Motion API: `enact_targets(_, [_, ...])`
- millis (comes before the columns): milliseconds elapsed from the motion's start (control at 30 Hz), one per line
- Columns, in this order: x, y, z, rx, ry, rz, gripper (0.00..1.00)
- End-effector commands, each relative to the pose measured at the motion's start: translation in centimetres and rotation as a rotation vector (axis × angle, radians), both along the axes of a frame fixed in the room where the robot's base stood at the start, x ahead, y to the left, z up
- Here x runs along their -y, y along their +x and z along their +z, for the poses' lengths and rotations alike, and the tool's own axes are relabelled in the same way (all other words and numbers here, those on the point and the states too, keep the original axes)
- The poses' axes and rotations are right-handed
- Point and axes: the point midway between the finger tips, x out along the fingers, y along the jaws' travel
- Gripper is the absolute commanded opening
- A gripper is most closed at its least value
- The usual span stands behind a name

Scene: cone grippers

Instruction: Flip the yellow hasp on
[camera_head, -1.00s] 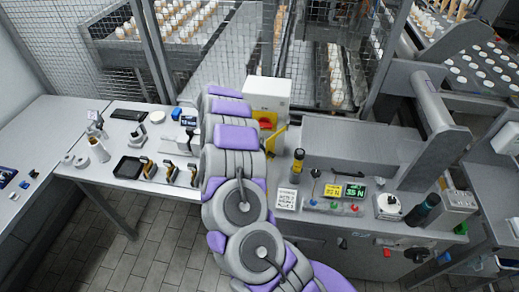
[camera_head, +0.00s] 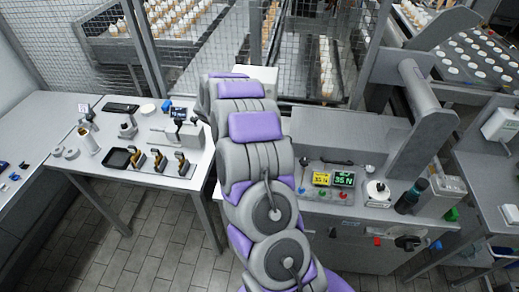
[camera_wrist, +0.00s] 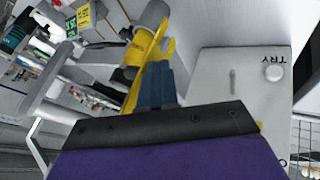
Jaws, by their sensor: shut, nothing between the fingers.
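The yellow hasp (camera_wrist: 162,45) shows in the wrist view as a yellow piece just beyond my fingertips, left of the white box (camera_wrist: 235,105) with upside-down "TRY" lettering. My gripper (camera_wrist: 155,70) is shut and empty, its dark blue fingers together. The fingertips overlap the yellow part in the picture; I cannot tell whether they touch it. A grey rounded cylinder (camera_wrist: 152,14) lies just beyond the yellow.
In the head view, a bench with green and yellow displays (camera_head: 343,179) and knobs stands right of my arm. A dark bottle (camera_head: 411,194) stands farther right. At left, a table (camera_head: 90,175) holds a black tray (camera_head: 118,158) and several small devices. Wire fencing (camera_head: 195,40) stands behind.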

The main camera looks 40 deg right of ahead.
Motion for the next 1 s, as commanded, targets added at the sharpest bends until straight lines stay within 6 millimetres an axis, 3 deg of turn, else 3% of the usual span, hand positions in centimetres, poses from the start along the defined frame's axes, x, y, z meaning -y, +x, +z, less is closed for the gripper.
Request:
enact_targets(400, [0.9,-0.48,-0.18,0.001,-0.003,0.19,0.0])
enact_targets(1000, [1.12,-0.71,-0.1,0.0,0.001,0.22,0.0])
